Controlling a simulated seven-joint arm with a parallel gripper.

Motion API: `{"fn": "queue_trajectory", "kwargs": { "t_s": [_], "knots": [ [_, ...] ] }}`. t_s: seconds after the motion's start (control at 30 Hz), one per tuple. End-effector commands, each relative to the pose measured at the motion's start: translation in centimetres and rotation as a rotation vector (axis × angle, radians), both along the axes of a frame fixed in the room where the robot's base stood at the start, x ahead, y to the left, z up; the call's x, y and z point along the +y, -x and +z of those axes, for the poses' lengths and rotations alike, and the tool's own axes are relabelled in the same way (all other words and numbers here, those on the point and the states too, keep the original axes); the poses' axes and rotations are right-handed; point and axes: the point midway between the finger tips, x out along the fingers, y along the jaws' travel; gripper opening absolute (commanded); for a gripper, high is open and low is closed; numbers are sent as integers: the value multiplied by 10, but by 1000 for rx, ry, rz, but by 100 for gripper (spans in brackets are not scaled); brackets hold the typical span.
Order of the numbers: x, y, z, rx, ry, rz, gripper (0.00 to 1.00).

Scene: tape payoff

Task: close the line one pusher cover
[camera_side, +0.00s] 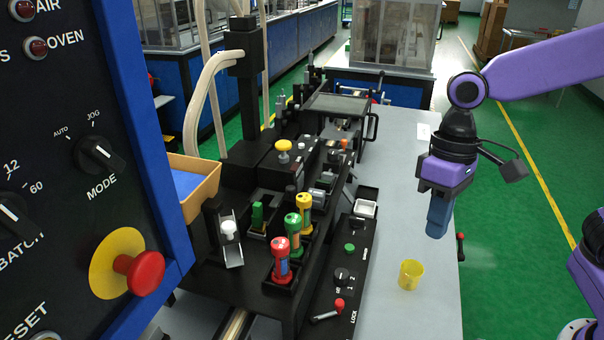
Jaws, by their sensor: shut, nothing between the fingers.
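A dark-framed, see-through cover (338,104) with a black bar handle (373,127) is at the back of the black machine, right of its tall column. I take it for the line one pusher cover, but no label on it is readable. Machine parts show below its front edge; I cannot tell how far open it is. My gripper (437,232) points down above the grey table, to the right of and nearer than the cover. Its blue fingers are together and empty, apart from the handle.
A yellow cup (411,274) stands on the grey table (396,215). Red, green and yellow-topped cylinders (281,260) stand in the machine's front. A blue-edged control panel (80,150) fills the left.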

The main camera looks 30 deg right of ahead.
Motion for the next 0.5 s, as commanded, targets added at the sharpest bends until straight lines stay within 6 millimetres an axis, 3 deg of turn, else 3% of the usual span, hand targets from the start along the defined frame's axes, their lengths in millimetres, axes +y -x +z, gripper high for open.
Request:
{"fn": "queue_trajectory", "kwargs": {
  "t_s": [0.23,0.5],
  "knots": [
    [34,-83,16,132,-26,-399,0],
    [45,-173,26,288,-63,-798,0]
  ]
}}
